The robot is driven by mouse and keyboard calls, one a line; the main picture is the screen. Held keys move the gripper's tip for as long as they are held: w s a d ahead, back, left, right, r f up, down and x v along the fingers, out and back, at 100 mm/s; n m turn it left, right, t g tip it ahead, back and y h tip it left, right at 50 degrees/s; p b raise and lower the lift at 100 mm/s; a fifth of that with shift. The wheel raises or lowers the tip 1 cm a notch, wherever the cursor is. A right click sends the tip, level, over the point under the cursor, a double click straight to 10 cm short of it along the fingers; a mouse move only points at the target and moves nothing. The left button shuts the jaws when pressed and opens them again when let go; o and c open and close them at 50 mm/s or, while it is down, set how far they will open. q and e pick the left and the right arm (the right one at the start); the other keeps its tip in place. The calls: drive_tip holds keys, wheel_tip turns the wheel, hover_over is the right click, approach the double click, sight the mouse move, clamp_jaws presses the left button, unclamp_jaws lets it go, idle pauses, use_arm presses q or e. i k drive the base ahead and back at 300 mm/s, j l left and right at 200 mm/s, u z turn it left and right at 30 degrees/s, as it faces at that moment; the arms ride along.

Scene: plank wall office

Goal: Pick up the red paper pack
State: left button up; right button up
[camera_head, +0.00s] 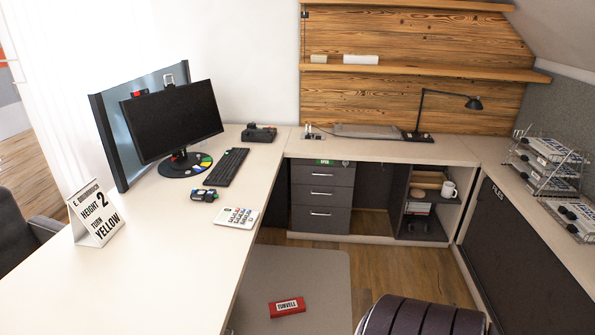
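A small red pack (287,307) with a white label lies flat on the grey floor mat (300,268), at the bottom centre of the head view. It is on the floor beside the long desk's front edge. I take it to be the red paper pack. The printed word on its label is too small to read surely. Neither of my grippers shows in the head view, so their distance from the pack cannot be told.
The long pale desk (150,272) fills the left, bearing monitors (178,122), a keyboard (226,167) and a tent sign (95,213). A dark padded chair (420,318) stands right of the pack. Drawers (321,196) stand behind the mat. Wooden floor (400,268) is clear.

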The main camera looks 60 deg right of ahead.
sight(280, 309)
drive_tip(key=z, duration=1.8)
drive_tip(key=i+l+u, duration=0.15)
drive_tip(key=l, duration=0.45)
drive_tip(key=i+l+u, duration=0.15)
drive_tip(key=l, duration=0.4)
drive_tip(key=l+u, duration=0.15)
drive_tip(key=l, duration=0.45)
drive_tip(key=i+l+u, duration=0.15)
drive_tip(key=i+l, duration=0.15)
drive_tip(key=i+l+u, duration=0.35)
drive_tip(key=l, duration=0.4)
drive_tip(key=i+l+u, duration=0.35)
drive_tip(key=i+l, duration=0.15)
drive_tip(key=l, duration=0.35)
